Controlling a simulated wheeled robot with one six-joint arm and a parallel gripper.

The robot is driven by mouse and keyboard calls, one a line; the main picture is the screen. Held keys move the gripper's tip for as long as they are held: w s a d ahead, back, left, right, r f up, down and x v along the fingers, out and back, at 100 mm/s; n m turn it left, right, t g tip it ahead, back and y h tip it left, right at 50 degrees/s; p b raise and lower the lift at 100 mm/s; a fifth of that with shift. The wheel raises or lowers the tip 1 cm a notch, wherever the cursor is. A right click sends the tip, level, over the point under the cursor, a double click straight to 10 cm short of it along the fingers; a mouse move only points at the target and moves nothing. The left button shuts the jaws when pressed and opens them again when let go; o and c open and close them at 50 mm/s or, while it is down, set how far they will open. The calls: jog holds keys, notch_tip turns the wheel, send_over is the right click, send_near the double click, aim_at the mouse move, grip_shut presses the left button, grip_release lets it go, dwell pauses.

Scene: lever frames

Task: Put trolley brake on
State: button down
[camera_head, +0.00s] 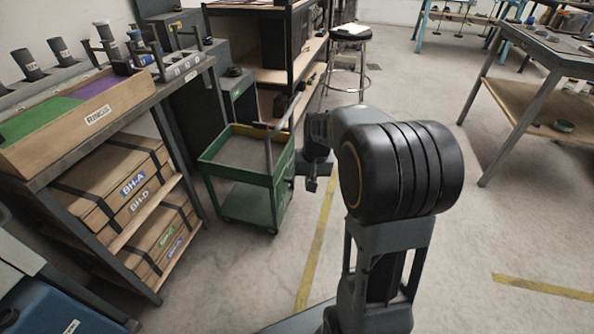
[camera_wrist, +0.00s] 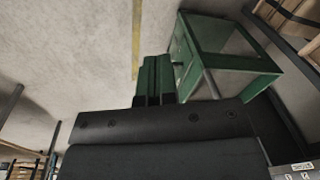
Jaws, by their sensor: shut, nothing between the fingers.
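The green trolley (camera_head: 281,187) stands on the floor left of my arm, its open top tray towards me. A grey bar (camera_head: 269,155) rises at its right side and slants up to the right; I cannot tell whether this is the brake lever. My gripper (camera_head: 311,186) hangs just right of the trolley, shut and empty. In the wrist view, its closed fingers (camera_wrist: 157,62) point towards the floor beside the trolley (camera_wrist: 236,61), seen at the upper right. A grey bar (camera_wrist: 212,84) shows there too. No brake part is clearly visible.
A workbench (camera_head: 150,100) with labelled boxes on its lower shelves stands left of the trolley. A shelf unit (camera_head: 306,58) and a stool (camera_head: 350,36) stand behind. Another table (camera_head: 545,56) is at the right. The floor (camera_head: 500,235) to the right is clear.

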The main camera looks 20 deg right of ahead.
jog(key=s+a+r+n+t, duration=0.1)
jog(key=s+a, duration=0.3)
jog(key=s, duration=0.3)
jog(key=s+a+r+n+t+h, duration=0.1)
jog(key=s+a+r+n, duration=0.1)
jog(key=s+a, duration=0.2)
jog(key=s, duration=0.3)
jog(key=shift+s+a+r+n, duration=0.15)
jog(key=shift+a+n, duration=0.05)
jog(key=shift+n, duration=0.1)
